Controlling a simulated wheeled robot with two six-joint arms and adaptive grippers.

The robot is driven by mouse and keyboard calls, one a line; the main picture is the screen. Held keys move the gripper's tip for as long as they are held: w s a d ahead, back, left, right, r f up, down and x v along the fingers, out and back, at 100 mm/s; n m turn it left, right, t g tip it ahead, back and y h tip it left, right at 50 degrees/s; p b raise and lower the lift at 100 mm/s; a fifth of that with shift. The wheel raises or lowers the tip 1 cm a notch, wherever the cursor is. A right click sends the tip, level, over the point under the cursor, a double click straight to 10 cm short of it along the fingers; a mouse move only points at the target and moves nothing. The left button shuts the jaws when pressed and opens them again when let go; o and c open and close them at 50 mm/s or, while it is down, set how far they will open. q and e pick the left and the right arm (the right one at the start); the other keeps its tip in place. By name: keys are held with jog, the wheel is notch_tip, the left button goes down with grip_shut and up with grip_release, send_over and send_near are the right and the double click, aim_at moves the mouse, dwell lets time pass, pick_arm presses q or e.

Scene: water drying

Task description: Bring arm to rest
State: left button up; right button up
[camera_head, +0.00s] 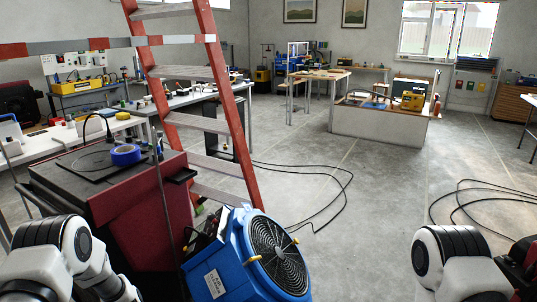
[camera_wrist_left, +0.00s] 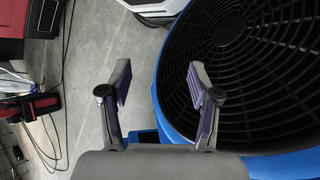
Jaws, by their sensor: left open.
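In the left wrist view my left gripper (camera_wrist_left: 158,85) is open, its two fingers spread with nothing between them. A blue air mover (camera_wrist_left: 156,95) with a black grille fills the right of that view, behind and beside the right finger. In the head view the blue air mover (camera_head: 230,264) stands on the floor at the lower middle, grille facing right. My left arm shows at the lower left, but its gripper is out of that view. My right arm shows at the lower right; its gripper is not visible.
A red cabinet (camera_head: 150,215) with a blue tape roll (camera_head: 126,154) on top stands left of the air mover. A red stepladder (camera_head: 228,100) rises behind it. Black cables (camera_head: 338,190) lie on the concrete floor. The floor at the middle right is mostly clear.

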pick_arm(q)
jog(key=s+d+r+t+y+p, duration=0.1)
jog(key=s+r+y+p, duration=0.15)
jog(key=s, duration=0.95)
jog(key=s+r+t+y+p, duration=0.1)
jog(key=s+r+y+p, duration=0.15)
jog(key=s, duration=0.95)
jog(key=w+t, duration=0.2)
jog(key=w, duration=0.1)
jog(key=w+n+t, duration=0.1)
jog(key=w+t, duration=0.1)
jog(key=shift+d+f, duration=0.25)
pick_arm(e)
notch_tip(320, 180, up, 7)
jog(key=shift+r, duration=0.2)
